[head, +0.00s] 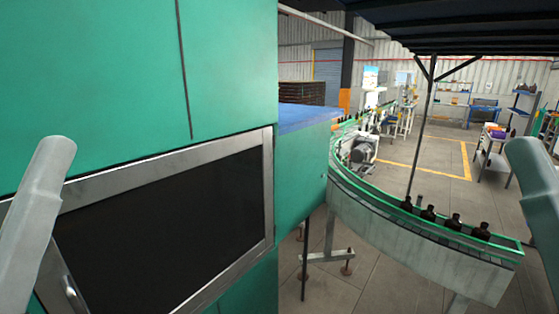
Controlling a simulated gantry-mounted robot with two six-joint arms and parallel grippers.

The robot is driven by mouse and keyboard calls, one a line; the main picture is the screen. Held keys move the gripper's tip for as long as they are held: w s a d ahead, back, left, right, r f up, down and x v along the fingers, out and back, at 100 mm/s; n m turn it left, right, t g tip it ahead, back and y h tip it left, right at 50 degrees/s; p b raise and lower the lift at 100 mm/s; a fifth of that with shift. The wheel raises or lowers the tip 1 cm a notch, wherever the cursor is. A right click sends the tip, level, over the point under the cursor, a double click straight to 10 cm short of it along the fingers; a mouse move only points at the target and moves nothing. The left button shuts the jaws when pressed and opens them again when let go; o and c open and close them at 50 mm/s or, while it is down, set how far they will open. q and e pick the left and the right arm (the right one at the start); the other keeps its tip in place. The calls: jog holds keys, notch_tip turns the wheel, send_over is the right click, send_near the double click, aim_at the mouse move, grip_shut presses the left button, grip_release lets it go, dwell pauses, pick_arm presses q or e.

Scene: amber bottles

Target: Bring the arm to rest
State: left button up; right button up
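Several dark amber bottles (455,222) stand upright in a loose row near the right end of the conveyor (400,205). My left arm, a pale grey-green link, comes in at the left edge in front of the green cabinet. My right arm, a similar link, shows at the right edge, to the right of the conveyor's end. Neither gripper shows in the head view, so what they hold cannot be seen. No bottle is seen touching either arm.
A large green cabinet (90,60) with a metal-framed dark window (165,225) fills the left half. The curved conveyor on legs runs from the back to the lower right. Shelving (492,150) stands at the right. Grey floor (385,280) is open beneath the conveyor.

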pick_arm(q)
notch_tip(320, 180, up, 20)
jog(key=p, duration=1.6)
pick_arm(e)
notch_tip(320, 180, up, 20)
